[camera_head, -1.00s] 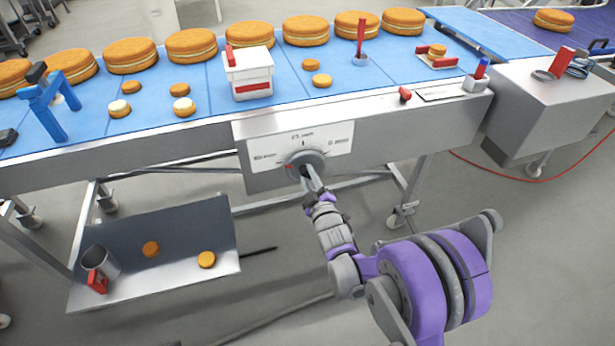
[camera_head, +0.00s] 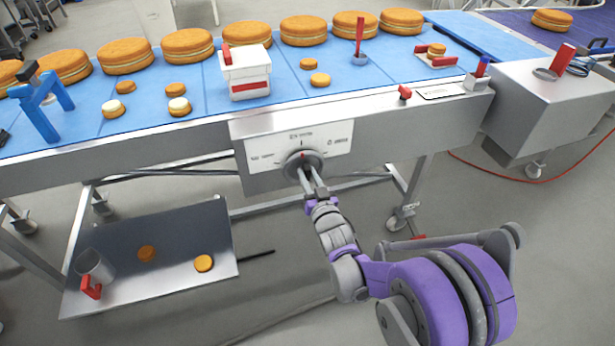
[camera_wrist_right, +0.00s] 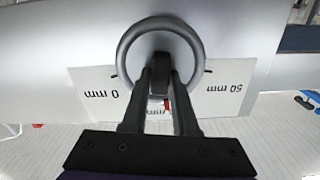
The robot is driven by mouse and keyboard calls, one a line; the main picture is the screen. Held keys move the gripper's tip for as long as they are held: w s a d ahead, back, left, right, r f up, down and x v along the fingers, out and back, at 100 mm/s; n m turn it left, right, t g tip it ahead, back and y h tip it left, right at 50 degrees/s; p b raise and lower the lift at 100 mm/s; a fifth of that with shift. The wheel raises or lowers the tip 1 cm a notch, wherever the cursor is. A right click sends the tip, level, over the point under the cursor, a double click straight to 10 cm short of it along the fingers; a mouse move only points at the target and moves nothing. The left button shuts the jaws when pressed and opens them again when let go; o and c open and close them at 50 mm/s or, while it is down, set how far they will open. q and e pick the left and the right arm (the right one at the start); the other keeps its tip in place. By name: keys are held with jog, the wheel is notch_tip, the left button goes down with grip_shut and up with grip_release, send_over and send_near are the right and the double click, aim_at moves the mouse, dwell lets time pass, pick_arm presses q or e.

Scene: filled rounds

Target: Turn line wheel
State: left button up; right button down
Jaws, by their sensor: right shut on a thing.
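The line wheel (camera_head: 290,162) is a grey round handwheel on a white scale plate (camera_head: 338,139) on the conveyor's front side. My right gripper (camera_head: 304,174) is shut on the wheel's middle. In the right wrist view the wheel's ring (camera_wrist_right: 123,45) surrounds the dark hub part (camera_wrist_right: 159,76) between the fingers (camera_wrist_right: 158,88). My left gripper is out of view.
Large cake layers (camera_head: 188,44) and small cakes stand on the blue belt (camera_head: 290,91) above. A white-and-red box (camera_head: 246,74) stands near the belt's front edge. A metal tray (camera_head: 190,238) with small cakes and a mug sits below left. A grey box (camera_head: 550,105) is at right.

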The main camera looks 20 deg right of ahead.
jog(key=m, duration=0.4)
jog(key=shift+d+f+m+b, duration=0.1)
jog(key=shift+m+b, duration=0.2)
jog(key=shift+b, duration=0.1)
jog(key=m, duration=0.3)
jog(key=shift+m, duration=0.3)
jog(key=m+b, duration=0.1)
jog(key=m, duration=0.3)
jog(key=shift+d+f, duration=0.1)
jog(key=shift+f, duration=0.05)
jog(key=shift+m, duration=1.9)
jog(key=c, duration=0.7)
grip_release()
jog(key=s, duration=1)
jog(key=shift+s+d, duration=0.2)
jog(key=shift+s, duration=0.2)
